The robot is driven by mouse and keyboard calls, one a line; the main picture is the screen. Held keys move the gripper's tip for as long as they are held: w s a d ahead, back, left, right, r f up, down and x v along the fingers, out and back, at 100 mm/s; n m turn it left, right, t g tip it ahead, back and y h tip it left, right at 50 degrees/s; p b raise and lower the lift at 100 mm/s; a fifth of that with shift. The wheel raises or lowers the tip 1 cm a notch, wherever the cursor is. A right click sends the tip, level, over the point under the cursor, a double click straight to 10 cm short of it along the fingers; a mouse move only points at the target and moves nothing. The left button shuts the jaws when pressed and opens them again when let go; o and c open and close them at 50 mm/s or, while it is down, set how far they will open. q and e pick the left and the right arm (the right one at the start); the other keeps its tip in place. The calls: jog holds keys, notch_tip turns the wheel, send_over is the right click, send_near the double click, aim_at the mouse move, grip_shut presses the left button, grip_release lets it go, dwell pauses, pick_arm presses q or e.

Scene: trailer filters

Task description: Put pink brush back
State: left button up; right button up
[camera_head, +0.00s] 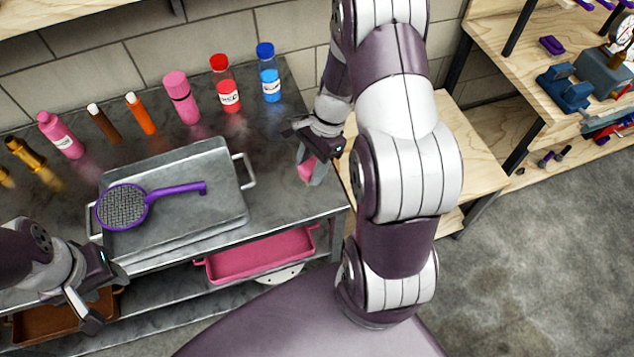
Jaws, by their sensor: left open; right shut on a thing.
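A small pink piece (306,170) shows between the fingers of my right gripper (312,172); it looks like part of the pink brush, but most of it is hidden. My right gripper is shut on it near the right end of the grey metal bench (285,215). I cannot tell whether the pink piece touches the bench top. My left gripper (90,305) is open and empty at the lower left, in front of the bench.
A metal tray (215,165) with a purple round-headed strainer (125,207) on it lies mid-bench. Several bottles stand behind, including a pink bottle (181,98), a red one (225,85) and a blue one (268,75). A pink tray (262,257) sits on the shelf below.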

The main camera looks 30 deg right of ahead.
jog(key=s+d+f+m+t+b, duration=0.1)
jog(key=s+d+f+m, duration=0.1)
jog(key=s+d+m, duration=0.15)
jog(key=w+f, duration=0.2)
jog(key=w, duration=0.1)
jog(key=w+a+f+p, duration=0.1)
jog(key=w+f, duration=0.1)
jog(key=w, duration=0.2)
jog(key=w+a+f, duration=0.1)
jog(key=w+f, duration=0.1)
jog(key=w, duration=0.2)
jog(key=shift+f, duration=0.1)
jog(key=f, duration=0.2)
jog(key=f+p, duration=0.1)
jog(key=shift+w+a+f, duration=0.1)
jog(key=shift+a+f, duration=0.1)
jog(key=shift+f, duration=0.15)
jog(key=shift+w+d+f, duration=0.1)
jog(key=shift+f, duration=0.2)
pick_arm(q)
jog(key=shift+w+f, duration=0.15)
jog(key=shift+f, duration=0.05)
jog(key=shift+f, duration=0.1)
pick_arm(e)
jog(key=o, duration=0.8)
jog(key=shift+f, duration=0.1)
jog(key=o, duration=0.4)
